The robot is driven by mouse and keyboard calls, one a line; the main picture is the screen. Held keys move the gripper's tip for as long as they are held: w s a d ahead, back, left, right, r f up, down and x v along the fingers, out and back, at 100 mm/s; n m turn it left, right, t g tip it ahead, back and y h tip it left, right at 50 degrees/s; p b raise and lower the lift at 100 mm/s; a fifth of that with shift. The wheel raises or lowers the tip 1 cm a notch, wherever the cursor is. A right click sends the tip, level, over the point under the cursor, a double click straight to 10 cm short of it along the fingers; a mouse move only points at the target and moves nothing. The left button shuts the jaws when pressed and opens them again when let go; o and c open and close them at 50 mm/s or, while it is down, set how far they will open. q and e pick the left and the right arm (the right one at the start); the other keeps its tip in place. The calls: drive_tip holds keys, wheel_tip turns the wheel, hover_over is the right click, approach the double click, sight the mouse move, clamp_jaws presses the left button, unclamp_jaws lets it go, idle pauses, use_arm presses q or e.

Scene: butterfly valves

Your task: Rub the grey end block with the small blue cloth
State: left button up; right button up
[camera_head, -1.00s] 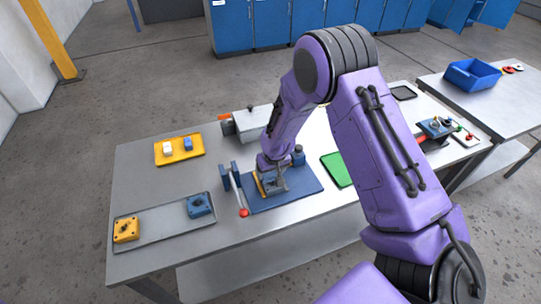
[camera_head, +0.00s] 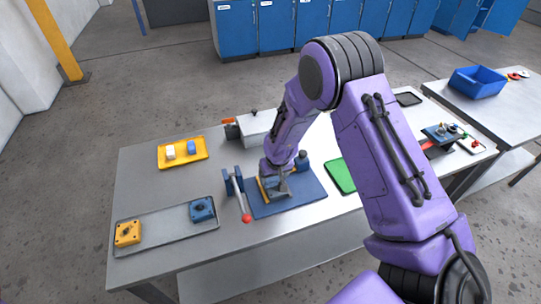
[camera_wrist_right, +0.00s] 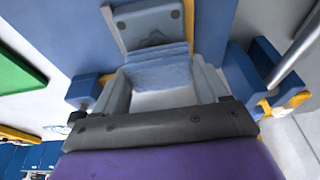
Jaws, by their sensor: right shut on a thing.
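My right gripper (camera_wrist_right: 160,85) is shut on the small blue cloth (camera_wrist_right: 158,68), which shows between its fingers in the right wrist view. The grey end block (camera_wrist_right: 150,24), with dark holes in its face, is just beyond the cloth. The cloth's far edge seems to meet the block; exact contact is hard to tell. In the head view my right gripper (camera_head: 277,186) points down over the blue base plate (camera_head: 307,197). There my gripper and arm mostly hide the cloth and block. My left gripper is not in view.
Blue uprights and a red-knobbed lever (camera_head: 245,207) stand close left of the gripper. A yellow tray (camera_head: 170,164) holds a white and a blue piece. A grey tray (camera_head: 165,229) holds yellow and blue blocks. A green mat (camera_head: 340,176) lies right.

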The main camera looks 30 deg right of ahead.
wheel_tip(320, 180, up, 2)
drive_tip(key=shift+w+r, duration=0.1)
drive_tip(key=shift+p+v, duration=0.3)
drive_tip(key=shift+v, duration=0.8)
drive_tip(key=shift+w+d+r, duration=0.15)
drive_tip(key=shift+r, duration=1.2)
drive_tip(key=shift+s+r, duration=0.2)
drive_tip(key=shift+r, duration=0.35)
drive_tip(key=shift+w, duration=0.1)
